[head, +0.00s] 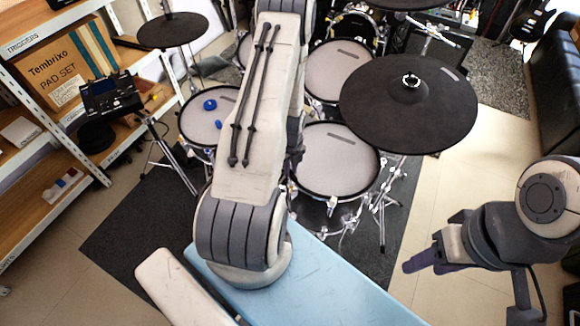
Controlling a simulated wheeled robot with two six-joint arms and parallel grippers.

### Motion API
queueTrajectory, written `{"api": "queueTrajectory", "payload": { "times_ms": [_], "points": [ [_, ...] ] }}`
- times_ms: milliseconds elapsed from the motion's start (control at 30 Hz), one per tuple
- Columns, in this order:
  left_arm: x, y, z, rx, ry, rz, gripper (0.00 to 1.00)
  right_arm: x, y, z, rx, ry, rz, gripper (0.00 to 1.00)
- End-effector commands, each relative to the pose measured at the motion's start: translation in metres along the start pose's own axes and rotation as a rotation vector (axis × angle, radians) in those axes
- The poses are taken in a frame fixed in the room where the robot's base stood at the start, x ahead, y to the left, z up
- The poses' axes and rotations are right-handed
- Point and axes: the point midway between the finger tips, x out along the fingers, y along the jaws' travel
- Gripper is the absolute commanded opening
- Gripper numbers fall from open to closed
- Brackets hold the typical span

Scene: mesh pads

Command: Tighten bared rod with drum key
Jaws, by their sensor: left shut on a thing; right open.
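An electronic drum kit with grey mesh pads stands ahead: a left pad (195,125), a front middle pad (335,160) and a back middle pad (337,70). Chrome rods and lugs sit around their rims, too small to tell which rod is bared. No drum key can be made out. My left arm crosses the middle of the view and covers part of the kit; its gripper is hidden. My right gripper (422,262) is open and empty at the lower right, above the floor and apart from the drums.
A large black cymbal (385,110) overhangs the right of the kit; a smaller one (172,30) is at upper left. Blue pieces (210,104) lie on the left pad. A shelf (70,185) with a box (65,70) lines the left. The right floor (490,150) is clear.

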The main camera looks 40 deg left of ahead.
Motion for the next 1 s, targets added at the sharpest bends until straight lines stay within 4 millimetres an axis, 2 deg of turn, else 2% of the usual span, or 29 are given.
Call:
{"api": "queueTrajectory", "payload": {
  "times_ms": [200, 500, 533, 567, 1000],
  "points": [
    [0.018, 0.0, 0.0, 0.0, 0.0, 0.0, 0.0, 0.009, 0.001, 0.0, 0.0, 0.0, 0.0, 0.5],
    [0.017, 0.0, 0.0, 0.0, -0.001, -0.001, 0.0, 0.006, 0.0, 0.0, 0.0, 0.0, 0.0, 0.5],
    [0.016, 0.0, 0.0, 0.0, -0.001, -0.001, 0.09, 0.006, 0.0, 0.0, 0.0, 0.0, 0.0, 0.5],
    [0.016, 0.0, 0.0, 0.0, -0.001, -0.001, 0.0, 0.006, 0.001, 0.0, 0.0, 0.0, 0.0, 0.5],
    [0.016, 0.0, 0.0, 0.0, -0.001, 0.0, 0.0, 0.006, 0.0, 0.0, 0.0, 0.0, 0.0, 0.5]
  ]
}}
